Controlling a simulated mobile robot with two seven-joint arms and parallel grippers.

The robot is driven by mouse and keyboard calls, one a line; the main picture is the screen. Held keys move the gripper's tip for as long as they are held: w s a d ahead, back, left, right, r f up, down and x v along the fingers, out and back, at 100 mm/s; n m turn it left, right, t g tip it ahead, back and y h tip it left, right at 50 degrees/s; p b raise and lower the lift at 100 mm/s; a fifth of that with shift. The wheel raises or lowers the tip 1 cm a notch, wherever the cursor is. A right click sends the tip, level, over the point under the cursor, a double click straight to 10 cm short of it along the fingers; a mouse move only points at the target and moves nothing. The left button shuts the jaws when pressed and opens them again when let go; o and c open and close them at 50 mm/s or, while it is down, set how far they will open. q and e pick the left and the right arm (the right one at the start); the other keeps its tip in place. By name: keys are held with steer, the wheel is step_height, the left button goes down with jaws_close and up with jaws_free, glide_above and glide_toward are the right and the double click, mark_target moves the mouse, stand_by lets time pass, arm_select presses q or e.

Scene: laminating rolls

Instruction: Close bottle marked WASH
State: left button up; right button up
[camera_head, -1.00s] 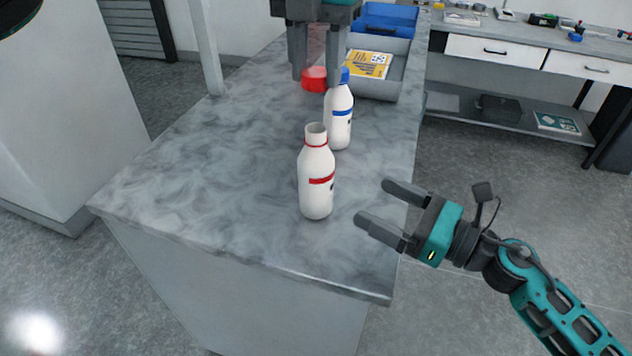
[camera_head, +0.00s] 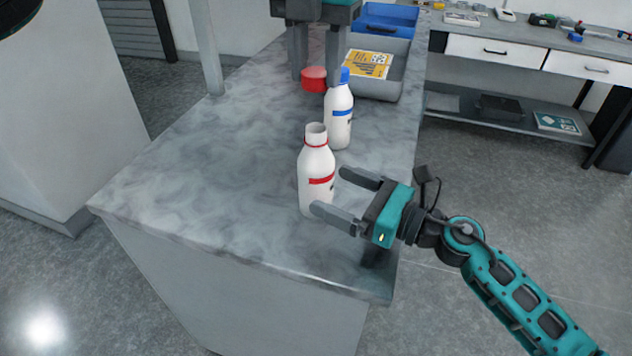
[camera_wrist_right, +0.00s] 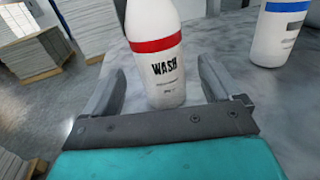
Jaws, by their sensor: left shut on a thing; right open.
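The bottle marked WASH (camera_head: 316,172) is white with a red band and stands upright near the front of the counter, its neck open. Its WASH label shows in the right wrist view (camera_wrist_right: 165,65). A red cap (camera_head: 314,79) is held between the fingers of my left gripper (camera_head: 314,72), above the counter and behind the bottle. My right gripper (camera_head: 335,192) is open, its fingertips at the bottle's right side. In the right wrist view the open fingers (camera_wrist_right: 160,85) point toward the bottle, which stands between and just beyond them.
A second white bottle (camera_head: 339,115) with a blue band and blue cap stands upright behind the WASH bottle. A grey tray (camera_head: 395,85) with a yellow printed card and a blue bin (camera_head: 384,18) are farther back. The marble counter (camera_head: 200,190) is clear to the left.

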mark_target(331, 189)
steer(key=shift+x, duration=2.25)
steer(key=c, duration=1.5)
arm_select(q)
steer(key=shift+f, duration=2.5)
steer(key=shift+f, duration=0.9)
steer(key=shift+f, duration=0.55)
